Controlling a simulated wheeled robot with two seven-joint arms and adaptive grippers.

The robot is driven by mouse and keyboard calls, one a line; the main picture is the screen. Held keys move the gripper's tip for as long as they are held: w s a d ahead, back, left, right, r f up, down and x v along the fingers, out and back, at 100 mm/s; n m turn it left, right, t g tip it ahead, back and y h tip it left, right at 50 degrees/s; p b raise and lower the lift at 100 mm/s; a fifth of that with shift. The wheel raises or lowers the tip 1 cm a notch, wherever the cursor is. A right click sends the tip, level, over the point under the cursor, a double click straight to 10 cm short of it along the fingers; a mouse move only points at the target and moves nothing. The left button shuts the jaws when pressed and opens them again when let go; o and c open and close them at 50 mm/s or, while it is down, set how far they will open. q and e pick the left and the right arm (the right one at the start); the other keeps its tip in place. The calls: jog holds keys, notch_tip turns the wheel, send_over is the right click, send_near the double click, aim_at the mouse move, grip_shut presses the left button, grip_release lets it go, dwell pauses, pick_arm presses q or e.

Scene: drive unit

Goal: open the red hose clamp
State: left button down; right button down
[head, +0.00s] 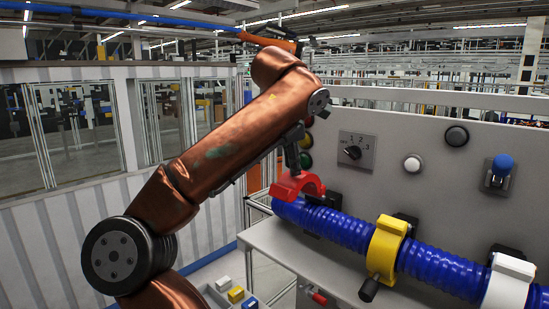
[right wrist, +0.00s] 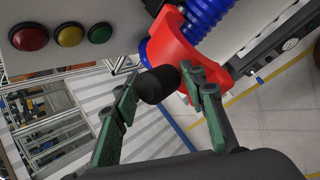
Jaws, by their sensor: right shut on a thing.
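The red hose clamp (head: 299,184) is at the left end of the blue hose (head: 340,226) in the head view. Its curved red band looks tilted up, with the hose below it. In the right wrist view the red band (right wrist: 176,52) lies by the hose (right wrist: 205,14), and its black handle (right wrist: 157,86) points toward the camera. My right gripper (right wrist: 165,92) has its green-padded fingers on both sides of this handle and is shut on it. In the head view the right gripper (head: 293,160) is above the clamp, partly hidden by my arm. My left gripper is not in view.
A yellow clamp (head: 385,250) and a white clamp (head: 508,283) sit around the hose to the right. The grey panel (head: 385,120) behind carries a rotary switch (head: 354,152), buttons and a blue-knobbed lever (head: 502,165). Small boxes (head: 236,294) lie low in front.

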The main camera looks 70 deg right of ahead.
jog(key=shift+r, duration=0.15)
jog(key=c, duration=1.6)
grip_release()
jog(key=shift+d, duration=0.1)
jog(key=v, duration=1.2)
jog(key=shift+d, duration=0.1)
